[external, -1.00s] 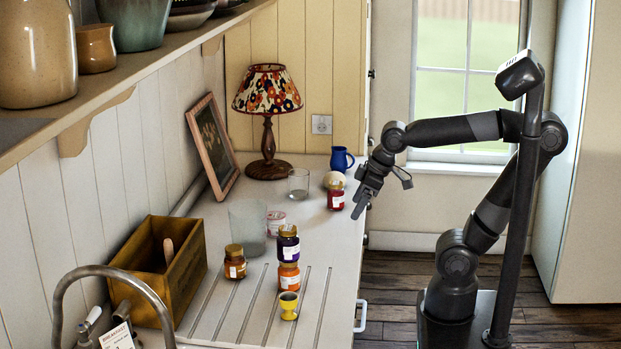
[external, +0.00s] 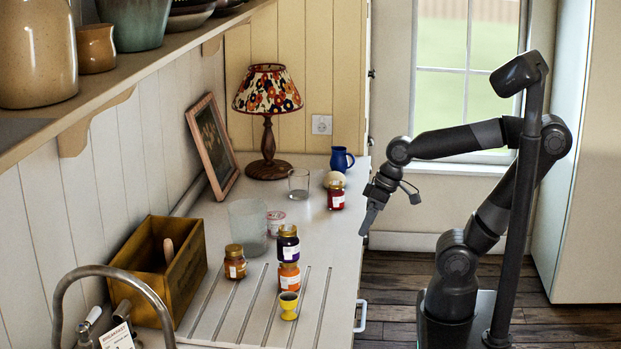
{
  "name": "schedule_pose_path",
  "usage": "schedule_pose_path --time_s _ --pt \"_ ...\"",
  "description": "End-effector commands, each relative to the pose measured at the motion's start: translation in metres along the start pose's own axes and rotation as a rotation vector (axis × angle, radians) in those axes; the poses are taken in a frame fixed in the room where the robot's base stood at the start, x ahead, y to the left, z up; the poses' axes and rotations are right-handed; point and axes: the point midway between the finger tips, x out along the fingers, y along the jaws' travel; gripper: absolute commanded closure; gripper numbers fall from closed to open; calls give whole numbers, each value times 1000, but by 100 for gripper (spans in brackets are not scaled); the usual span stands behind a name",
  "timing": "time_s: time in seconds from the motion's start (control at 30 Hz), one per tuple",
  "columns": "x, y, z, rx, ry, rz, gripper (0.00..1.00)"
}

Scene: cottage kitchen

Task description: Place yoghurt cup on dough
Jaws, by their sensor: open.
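The yoghurt cup (external: 275,222) is small and white with pinkish markings. It stands on the worktop beside a frosted glass, towards the wall. The dough (external: 334,179) looks like a pale round lump at the far end of the worktop, partly hidden behind a red jar. My gripper (external: 366,226) is open and points down at the worktop's right edge. It is to the right of the yoghurt cup and nearer than the dough, apart from both, with nothing visible in it.
A red jar (external: 336,199), blue jug (external: 341,159) and clear glass (external: 298,184) stand near the dough.

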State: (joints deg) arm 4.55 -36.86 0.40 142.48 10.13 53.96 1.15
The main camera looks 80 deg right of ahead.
Motion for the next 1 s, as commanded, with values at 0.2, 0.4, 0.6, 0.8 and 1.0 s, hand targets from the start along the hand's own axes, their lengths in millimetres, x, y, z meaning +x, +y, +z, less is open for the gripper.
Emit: schedule_pose_path --time_s 0.2,0.4,0.6,0.8,1.0 --pt "38 -13 -12 395 -214 -192 14" --pt "64 -19 -41 773 -359 -395 14" --pt "86 -4 -87 1156 -452 -622 14" --pt "106 39 -139 1536 -485 -880 14" --pt "129 116 -183 1904 -444 -1167 14"
